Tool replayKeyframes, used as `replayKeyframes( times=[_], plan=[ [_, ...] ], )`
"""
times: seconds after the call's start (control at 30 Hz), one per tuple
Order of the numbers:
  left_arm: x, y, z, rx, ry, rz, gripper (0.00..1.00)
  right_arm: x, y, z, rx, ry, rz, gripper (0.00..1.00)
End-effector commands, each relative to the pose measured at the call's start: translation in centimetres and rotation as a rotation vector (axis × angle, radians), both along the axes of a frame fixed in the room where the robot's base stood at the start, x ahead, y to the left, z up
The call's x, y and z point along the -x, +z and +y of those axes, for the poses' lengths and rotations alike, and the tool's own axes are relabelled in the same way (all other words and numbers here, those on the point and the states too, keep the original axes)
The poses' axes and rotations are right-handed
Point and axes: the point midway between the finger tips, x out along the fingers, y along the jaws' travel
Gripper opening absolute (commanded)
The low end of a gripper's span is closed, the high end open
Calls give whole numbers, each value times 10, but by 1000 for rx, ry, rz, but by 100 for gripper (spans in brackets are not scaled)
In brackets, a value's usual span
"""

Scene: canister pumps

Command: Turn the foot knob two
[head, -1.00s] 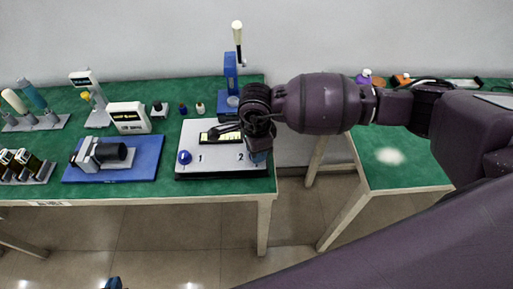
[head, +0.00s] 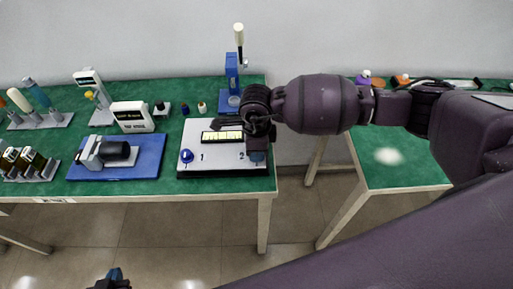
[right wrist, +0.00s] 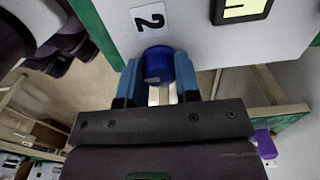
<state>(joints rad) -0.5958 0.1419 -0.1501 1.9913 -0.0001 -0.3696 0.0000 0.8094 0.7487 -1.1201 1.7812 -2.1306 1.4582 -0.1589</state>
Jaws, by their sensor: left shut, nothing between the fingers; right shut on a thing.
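The white levelling plate (head: 217,166) lies at the right front of the green table, with a blue knob (head: 187,156) by the mark 1 at its left and a yellow level window (head: 222,136) behind. Foot knob two (right wrist: 158,64) is a blue round knob by the printed 2 in the right wrist view. My right gripper (right wrist: 158,84) is shut on it, a blue finger on each side. In the head view my right gripper (head: 257,157) covers this knob. My left gripper (head: 114,274) is shut and empty at the bottom edge, away from the table.
A blue tray (head: 152,170) with a pump (head: 104,152) stands left of the plate. A blue stand (head: 232,85) with a tall lever is behind it. White display units and small bottles stand around. A gap separates the second green table (head: 400,165) at right.

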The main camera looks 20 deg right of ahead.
Motion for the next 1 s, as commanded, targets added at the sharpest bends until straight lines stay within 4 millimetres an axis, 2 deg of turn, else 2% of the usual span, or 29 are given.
replayKeyframes(
  times=[0.07,0.1,0.23,0.5,0.63,0.77,1.0],
  plan=[
    [0,0,0,0,0,0,0,-1,1,0,2,0,-2,7],
    [0,0,0,0,0,0,0,-1,1,0,1,0,-2,36],
    [1,0,0,0,0,1,0,-1,1,0,1,0,-2,56],
    [5,-2,1,0,4,9,0,0,1,0,0,1,-1,56],
    [6,-2,1,0,4,10,0,-1,9,0,0,0,-2,56],
    [5,0,1,0,3,8,0,-1,28,0,-1,2,-4,56],
    [3,3,1,0,2,2,0,-1,72,0,0,2,-5,56]
  ],
)
